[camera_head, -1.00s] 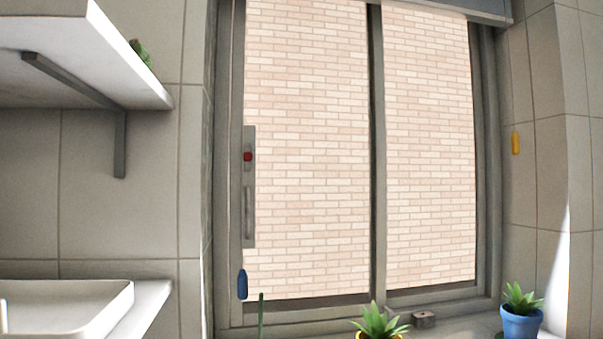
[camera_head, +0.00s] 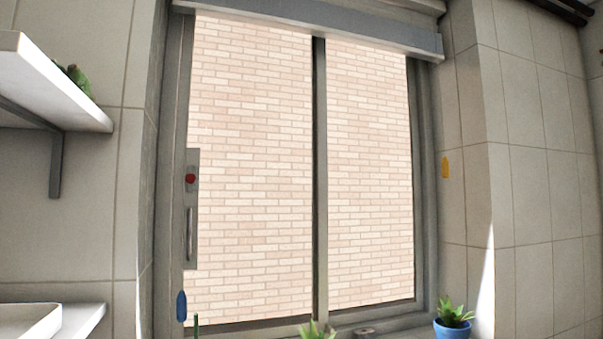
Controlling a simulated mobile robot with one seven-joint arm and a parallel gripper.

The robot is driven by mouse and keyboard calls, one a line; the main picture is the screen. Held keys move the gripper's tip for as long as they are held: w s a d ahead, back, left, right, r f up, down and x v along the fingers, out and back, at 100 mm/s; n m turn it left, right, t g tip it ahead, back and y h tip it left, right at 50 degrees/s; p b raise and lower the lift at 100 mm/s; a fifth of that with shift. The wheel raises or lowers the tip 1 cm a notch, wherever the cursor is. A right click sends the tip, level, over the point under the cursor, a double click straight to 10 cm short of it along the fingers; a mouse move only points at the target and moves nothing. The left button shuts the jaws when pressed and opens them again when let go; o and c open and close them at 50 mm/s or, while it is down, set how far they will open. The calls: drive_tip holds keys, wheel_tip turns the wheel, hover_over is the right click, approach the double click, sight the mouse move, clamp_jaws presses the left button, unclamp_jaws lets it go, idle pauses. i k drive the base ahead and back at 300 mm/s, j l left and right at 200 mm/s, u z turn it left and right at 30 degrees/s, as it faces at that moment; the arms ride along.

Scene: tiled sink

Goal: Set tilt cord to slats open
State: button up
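A window blind's grey head rail (camera_head: 310,28) runs across the top of the window; no lowered slats show over the glass. A small blue tassel-like pull (camera_head: 181,306) hangs low at the window's left frame. A similar yellow pull (camera_head: 445,167) hangs higher, against the tiled wall right of the window. The thin cords above both pulls are too fine to make out. I cannot tell which pull is the tilt cord. My gripper is not in view.
A window latch plate with a red button (camera_head: 190,179) is on the left frame. A white shelf (camera_head: 50,95) juts out at upper left, and a white basin (camera_head: 28,320) is at lower left. A blue plant pot (camera_head: 453,329) stands below the yellow pull.

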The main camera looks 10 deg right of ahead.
sight(445, 165)
drive_tip(key=k+l+z, duration=0.25)
drive_tip(key=z, duration=0.15)
drive_tip(key=k+l+z, duration=0.2)
drive_tip(key=l+z, duration=0.15)
drive_tip(key=l, duration=0.15)
drive_tip(key=i+l+u, duration=0.3)
drive_tip(key=l+u, duration=0.15)
drive_tip(key=i+l+u, duration=0.2)
drive_tip(key=l, duration=0.2)
drive_tip(key=k+l+u, duration=0.25)
drive_tip(key=k+j, duration=0.25)
drive_tip(key=i+l, duration=0.4)
drive_tip(key=i, duration=0.05)
